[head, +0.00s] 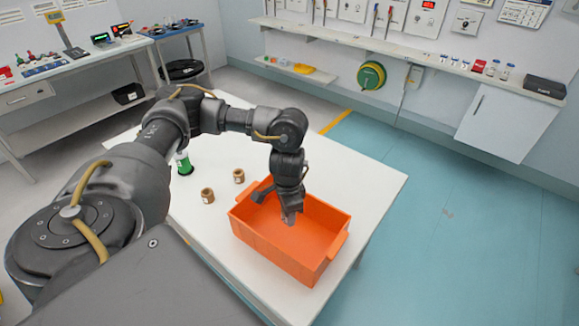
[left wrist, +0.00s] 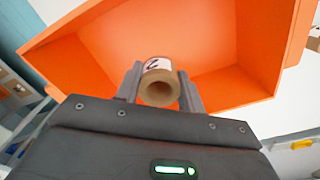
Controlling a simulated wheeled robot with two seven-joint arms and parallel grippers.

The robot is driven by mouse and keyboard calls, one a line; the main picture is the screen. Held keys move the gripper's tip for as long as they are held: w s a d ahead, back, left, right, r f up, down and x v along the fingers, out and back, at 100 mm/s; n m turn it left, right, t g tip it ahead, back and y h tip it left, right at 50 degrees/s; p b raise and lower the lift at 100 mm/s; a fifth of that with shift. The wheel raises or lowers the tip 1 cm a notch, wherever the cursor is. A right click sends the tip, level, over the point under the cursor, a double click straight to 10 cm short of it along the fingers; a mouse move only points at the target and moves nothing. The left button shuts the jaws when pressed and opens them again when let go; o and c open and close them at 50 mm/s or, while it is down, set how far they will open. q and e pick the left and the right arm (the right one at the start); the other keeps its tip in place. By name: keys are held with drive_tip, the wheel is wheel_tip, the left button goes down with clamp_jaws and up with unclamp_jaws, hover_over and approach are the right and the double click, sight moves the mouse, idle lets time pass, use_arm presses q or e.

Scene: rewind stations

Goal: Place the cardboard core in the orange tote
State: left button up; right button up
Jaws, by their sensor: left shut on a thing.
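The orange tote (head: 268,247) stands open on the white table in the head view, and its walls and floor fill much of the left wrist view (left wrist: 225,50). My left gripper (head: 290,219) points down over the tote's opening. In the left wrist view its two fingers are shut on a brown cardboard core (left wrist: 159,90) with a white label bearing a dark mark. The core's open end faces the camera. In the head view the held core is hidden by the gripper. My right gripper is not in view.
Two other brown cores, one nearer (head: 207,196) and one farther (head: 239,176), stand on the white table (head: 375,180) left of the tote. A green spool (head: 184,163) stands behind them, close to my arm. The table right of the tote is clear.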

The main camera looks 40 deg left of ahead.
sight(275, 237)
use_arm(q)
drive_tip(key=shift+s+a+f+p, duration=0.35)
drive_tip(key=shift+a+f, duration=0.2)
drive_tip(key=shift+f, duration=1.2)
drive_tip(key=shift+s+a+f+p, duration=0.2)
drive_tip(key=shift+s+a+f, duration=0.25)
drive_tip(key=shift+f, duration=1.25)
drive_tip(key=shift+s+a+f+p, duration=0.35)
drive_tip(key=shift+a+f, duration=0.25)
drive_tip(key=shift+f, duration=1.15)
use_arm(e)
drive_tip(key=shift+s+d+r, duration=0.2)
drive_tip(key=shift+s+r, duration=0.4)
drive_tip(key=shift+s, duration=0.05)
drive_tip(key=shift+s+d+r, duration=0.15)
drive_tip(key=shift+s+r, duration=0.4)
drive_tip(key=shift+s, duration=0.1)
use_arm(q)
drive_tip(key=shift+f, duration=0.15)
drive_tip(key=o, duration=1)
wheel_tip(275, 237, up, 12)
drive_tip(key=shift+r+p, duration=0.25)
drive_tip(key=shift+p, duration=0.15)
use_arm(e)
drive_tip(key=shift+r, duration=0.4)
